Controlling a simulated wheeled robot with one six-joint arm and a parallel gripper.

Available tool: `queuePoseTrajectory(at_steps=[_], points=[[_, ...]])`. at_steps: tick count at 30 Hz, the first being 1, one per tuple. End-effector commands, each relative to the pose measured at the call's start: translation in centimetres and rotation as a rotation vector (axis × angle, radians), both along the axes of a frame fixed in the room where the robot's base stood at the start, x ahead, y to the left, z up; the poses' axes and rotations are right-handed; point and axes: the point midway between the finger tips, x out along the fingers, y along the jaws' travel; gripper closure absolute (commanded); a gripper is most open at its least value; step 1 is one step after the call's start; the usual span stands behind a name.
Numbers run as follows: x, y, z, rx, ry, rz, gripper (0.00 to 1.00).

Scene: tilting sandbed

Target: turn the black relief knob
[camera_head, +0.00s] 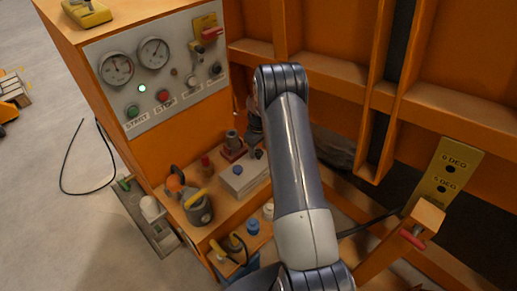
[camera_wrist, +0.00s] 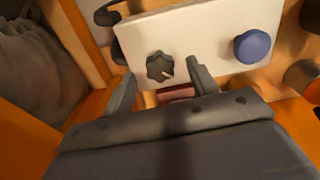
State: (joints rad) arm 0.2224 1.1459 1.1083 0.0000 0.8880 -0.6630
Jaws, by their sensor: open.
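The black relief knob (camera_wrist: 160,66) is a small lobed knob with a pale pointer mark. It sits on a pale box (camera_wrist: 205,30) beside a larger blue knob (camera_wrist: 257,46). In the head view the box (camera_head: 232,186) stands on the orange ledge, and the black knob (camera_head: 258,154) shows at its right end, close to my arm. My gripper (camera_wrist: 160,80) is open, with one fingertip on each side of the black knob in the wrist view. Gaps show between the knob and both fingers; I cannot tell the depth between them. My arm hides much of the gripper in the head view.
A gauge panel (camera_head: 184,83) with start and stop buttons is at upper left. A red-brown fitting (camera_head: 232,146) stands behind the box. A dark pot with a yellow handle (camera_head: 198,208) is on the ledge to the left. Orange frame beams (camera_head: 300,62) stand behind and right.

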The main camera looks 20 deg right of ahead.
Motion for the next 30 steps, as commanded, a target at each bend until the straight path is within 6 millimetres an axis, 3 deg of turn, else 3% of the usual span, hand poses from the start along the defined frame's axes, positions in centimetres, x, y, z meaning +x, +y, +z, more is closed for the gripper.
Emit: queuePoseTrajectory(at_steps=[5, 14, 30], points=[[0.01, 0.0, -1.15, 0.0, -0.001, 0.0, 0.44], [0.01, 0.0, -1.3, 0.0, -0.001, 0.0, 0.45], [-0.01, 0.01, -1.28, 0.0, -0.001, 0.0, 0.89]])
